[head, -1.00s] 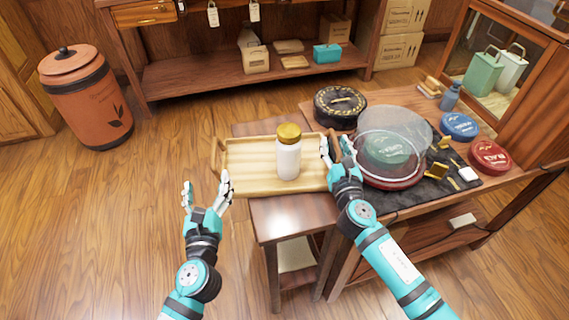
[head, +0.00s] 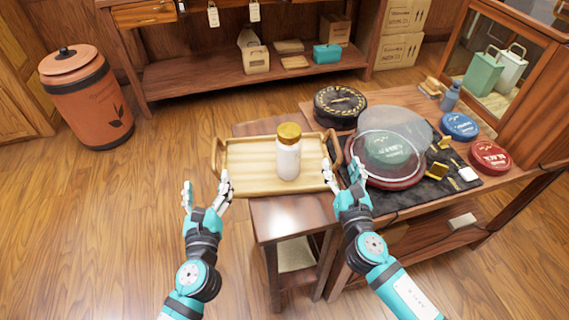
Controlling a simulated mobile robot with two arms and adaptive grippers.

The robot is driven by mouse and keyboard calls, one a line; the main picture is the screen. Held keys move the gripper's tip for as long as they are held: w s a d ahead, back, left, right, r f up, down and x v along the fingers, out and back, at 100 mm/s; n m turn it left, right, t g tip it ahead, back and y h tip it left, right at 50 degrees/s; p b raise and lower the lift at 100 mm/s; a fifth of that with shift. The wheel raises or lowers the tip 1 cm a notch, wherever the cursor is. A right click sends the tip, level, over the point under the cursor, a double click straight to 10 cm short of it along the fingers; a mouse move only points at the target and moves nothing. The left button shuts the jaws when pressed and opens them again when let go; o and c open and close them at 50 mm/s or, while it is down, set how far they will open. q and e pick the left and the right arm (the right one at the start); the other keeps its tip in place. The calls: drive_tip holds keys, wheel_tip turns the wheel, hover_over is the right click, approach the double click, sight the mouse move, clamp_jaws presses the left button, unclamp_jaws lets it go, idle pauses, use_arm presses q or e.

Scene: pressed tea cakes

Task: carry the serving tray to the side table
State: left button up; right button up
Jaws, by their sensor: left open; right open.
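The wooden serving tray (head: 250,178) lies on the small side table (head: 287,215), its left part reaching past the table's left edge. A white bottle with a gold lid (head: 288,158) stands upright on the tray. The tray has a raised handle at its left and right ends. My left gripper (head: 207,194) is open and empty, in front of the tray's left end and apart from its handle. My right gripper (head: 344,179) is open near the tray's right handle; whether a finger touches the tray I cannot tell.
The larger table (head: 410,98) at right holds a black round tin (head: 340,105), a clear dome (head: 392,130) over a green-labelled cake, a blue tin (head: 459,125) and a red tin (head: 490,156). A terracotta bin (head: 88,100) stands at left.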

drive_tip(key=shift+s+d, duration=0.2)
drive_tip(key=shift+s, duration=2.1)
